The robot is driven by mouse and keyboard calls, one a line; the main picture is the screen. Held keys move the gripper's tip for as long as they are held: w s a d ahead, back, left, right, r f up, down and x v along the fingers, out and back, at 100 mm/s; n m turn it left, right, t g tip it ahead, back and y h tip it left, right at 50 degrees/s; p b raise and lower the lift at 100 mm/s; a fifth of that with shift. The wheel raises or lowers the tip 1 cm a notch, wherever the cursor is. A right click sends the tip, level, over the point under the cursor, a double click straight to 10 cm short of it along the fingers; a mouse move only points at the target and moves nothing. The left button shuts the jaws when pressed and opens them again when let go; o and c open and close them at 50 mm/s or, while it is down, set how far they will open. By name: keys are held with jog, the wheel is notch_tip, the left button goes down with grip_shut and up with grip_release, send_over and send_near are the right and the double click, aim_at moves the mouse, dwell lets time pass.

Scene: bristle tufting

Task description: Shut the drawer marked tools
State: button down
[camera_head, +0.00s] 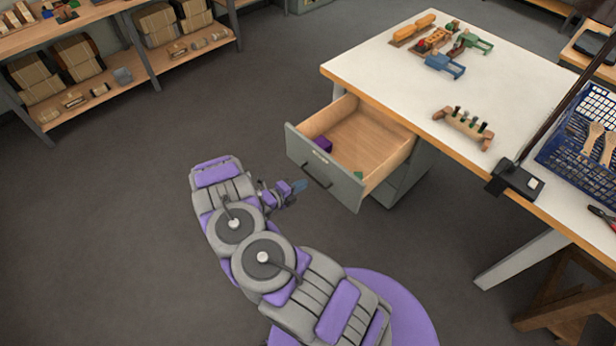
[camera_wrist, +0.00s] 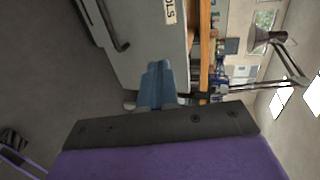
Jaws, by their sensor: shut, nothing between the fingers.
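The drawer (camera_head: 338,186) stands open under the workbench, pulled out toward the left. Its grey front carries a small label (camera_head: 321,156) and a dark bar handle (camera_head: 316,176). In the wrist view the drawer front (camera_wrist: 150,45) fills the upper middle, with the label (camera_wrist: 170,10) partly cut off, reading "OLS", and the handle (camera_wrist: 112,25) to its left. Contact cannot be told.
The white bench top (camera_head: 390,70) holds brushes, clamps, a small rack (camera_head: 464,127) and a blue crate (camera_head: 570,150). A dark lamp post (camera_head: 545,125) is clamped to its edge. Shelves (camera_head: 150,65) stand at the back left. The floor (camera_head: 110,200) left of the drawer is clear.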

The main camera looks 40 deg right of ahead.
aim_at(331, 168)
jog(key=x, duration=0.4)
jog(key=b+x, duration=0.1)
jog(key=x, duration=0.8)
jog(key=shift+w+d+r+b, duration=0.1)
jog(key=shift+d+r+b, duration=0.15)
jog(key=shift+r+b, duration=0.15)
jog(key=shift+a+r, duration=0.2)
jog(key=shift+a, duration=0.3)
